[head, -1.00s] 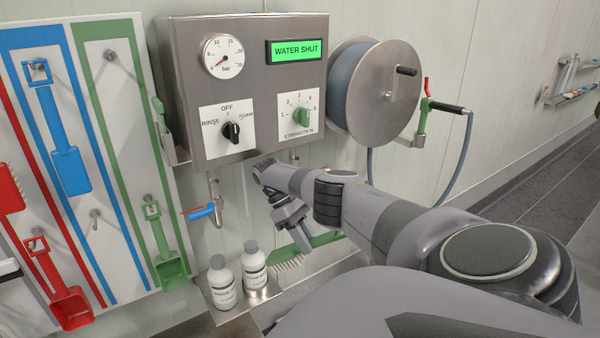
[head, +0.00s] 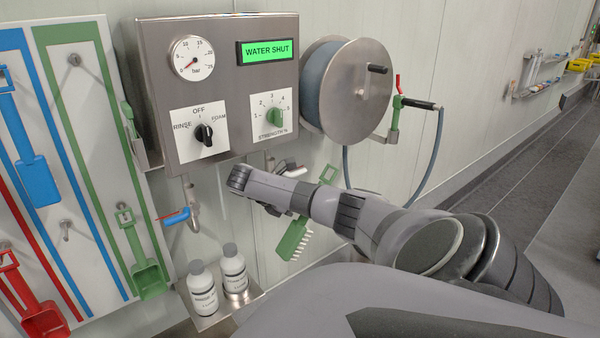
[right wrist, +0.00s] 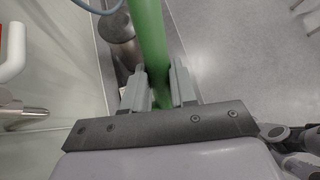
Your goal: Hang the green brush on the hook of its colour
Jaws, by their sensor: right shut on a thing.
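The green brush (head: 293,239) hangs tilted in front of the wall, right of the two bottles, its bristled head low and its handle running up behind my right arm. In the right wrist view, my right gripper (right wrist: 157,90) is shut on the green handle (right wrist: 148,35), with one finger on each side. In the head view my right arm hides most of the grip. A bare hook (head: 74,60) sits high on the board's green-outlined panel, far left of the brush. My left gripper is not in view.
A green scoop (head: 149,276), a blue scraper (head: 38,180) and a red scoop (head: 42,318) hang on the board. The steel control box (head: 225,75) juts out between board and hose reel (head: 350,95). Two bottles (head: 203,290) stand on a small shelf below.

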